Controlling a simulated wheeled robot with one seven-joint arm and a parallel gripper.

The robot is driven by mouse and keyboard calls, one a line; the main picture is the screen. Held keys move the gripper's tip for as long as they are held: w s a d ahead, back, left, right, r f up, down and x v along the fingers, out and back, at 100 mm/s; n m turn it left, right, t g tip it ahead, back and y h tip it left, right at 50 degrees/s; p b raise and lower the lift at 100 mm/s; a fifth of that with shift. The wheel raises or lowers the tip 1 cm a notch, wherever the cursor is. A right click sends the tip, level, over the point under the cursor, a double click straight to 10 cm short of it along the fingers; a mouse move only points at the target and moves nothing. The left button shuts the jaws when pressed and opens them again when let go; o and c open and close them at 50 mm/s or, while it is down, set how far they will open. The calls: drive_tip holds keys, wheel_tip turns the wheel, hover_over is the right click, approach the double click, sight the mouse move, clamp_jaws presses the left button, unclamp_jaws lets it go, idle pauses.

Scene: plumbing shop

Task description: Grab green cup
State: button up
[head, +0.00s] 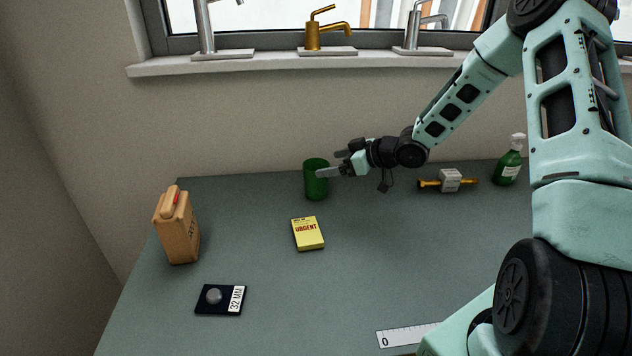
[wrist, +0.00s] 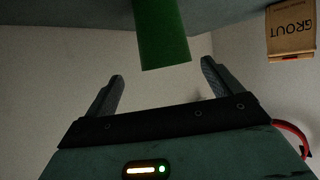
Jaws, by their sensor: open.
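The green cup (head: 315,180) stands upright at the back of the grey-green table, near the wall. My gripper (head: 330,163) is open at the cup's right side, near its upper part. One finger overlaps the cup's edge in the head view. In the wrist view the cup (wrist: 161,35) appears at the top, its end lying ahead of and between the two spread fingers of my gripper (wrist: 162,82). Nothing is held. I cannot tell whether a finger touches the cup.
A yellow "URGENT" pad (head: 308,234) lies in front of the cup. A black 32 MM card (head: 220,299), a ruler (head: 404,336), a valve piece (head: 450,180) and a green spray bottle (head: 508,165) are also on the table (head: 270,270).

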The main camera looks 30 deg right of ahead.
sight(316, 168)
drive_tip(key=shift+s+a+p+x, duration=0.1)
drive_tip(key=shift+a+p+x, duration=0.1)
drive_tip(key=shift+x, duration=1.3)
drive_tip(key=shift+s+a+p+x, duration=0.1)
drive_tip(key=shift+s+p+x, duration=0.05)
drive_tip(key=shift+x, duration=1.35)
drive_tip(key=shift+f, duration=0.1)
drive_tip(key=c, duration=1.1)
